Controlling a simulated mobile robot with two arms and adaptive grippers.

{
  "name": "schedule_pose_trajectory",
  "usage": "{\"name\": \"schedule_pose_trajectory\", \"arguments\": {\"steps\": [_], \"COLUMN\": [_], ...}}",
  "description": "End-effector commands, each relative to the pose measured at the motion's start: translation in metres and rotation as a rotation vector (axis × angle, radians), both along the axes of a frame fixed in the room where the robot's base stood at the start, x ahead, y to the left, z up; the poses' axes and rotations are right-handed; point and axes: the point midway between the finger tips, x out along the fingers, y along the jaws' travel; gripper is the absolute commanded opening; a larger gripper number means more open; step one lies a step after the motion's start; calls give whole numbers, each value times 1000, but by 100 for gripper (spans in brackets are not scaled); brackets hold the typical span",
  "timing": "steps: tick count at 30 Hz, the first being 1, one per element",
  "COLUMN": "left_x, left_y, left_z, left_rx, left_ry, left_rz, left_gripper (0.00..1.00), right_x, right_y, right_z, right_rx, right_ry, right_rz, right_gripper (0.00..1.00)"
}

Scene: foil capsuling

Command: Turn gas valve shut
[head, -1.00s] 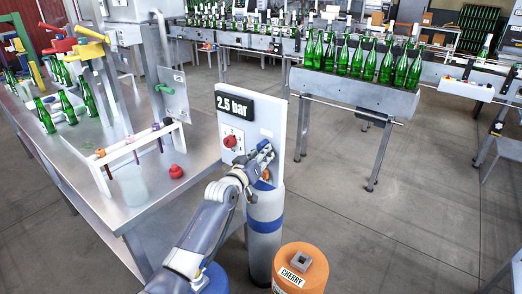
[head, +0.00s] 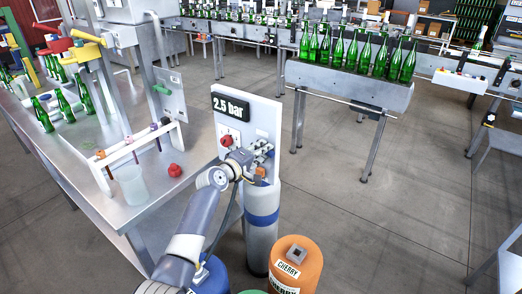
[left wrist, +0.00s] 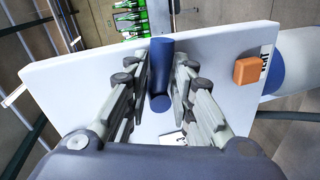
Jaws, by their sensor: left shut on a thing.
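A white panel (head: 262,116) with a "2.5 bar" sign stands on a grey gas cylinder (head: 262,242) with a blue band. My left gripper (head: 262,154) is at the front of the panel. In the left wrist view, the gripper (left wrist: 161,88) is shut on a dark blue valve handle (left wrist: 162,60), which lies between its two fingers. The handle is mostly hidden by the gripper in the head view. A red knob (head: 226,141) sits on the panel left of the gripper. My right gripper is not in view.
An orange block (left wrist: 247,71) is beside the gripper on the panel. An orange "CHERRY" drum (head: 305,264) stands right of the cylinder. A metal table (head: 160,205) with a red stopper (head: 175,170) is to the left.

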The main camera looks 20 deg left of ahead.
Motion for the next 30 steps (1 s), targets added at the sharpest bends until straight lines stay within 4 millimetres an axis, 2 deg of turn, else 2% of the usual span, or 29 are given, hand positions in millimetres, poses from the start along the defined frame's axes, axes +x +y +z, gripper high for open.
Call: {"name": "schedule_pose_trajectory", "arguments": {"steps": [12, 29, 30], "left_x": [0, 0, 0], "left_y": [1, 1, 1], "left_z": [5, 5, 5], "left_rx": [-180, -203, -203], "left_ry": [66, 75, 75], "left_rz": [3, 3, 3], "left_gripper": [0, 0, 29], "right_x": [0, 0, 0], "right_y": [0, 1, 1], "right_z": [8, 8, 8], "right_rx": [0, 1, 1], "right_ry": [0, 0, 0], "right_rz": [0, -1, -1], "right_gripper": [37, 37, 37]}}
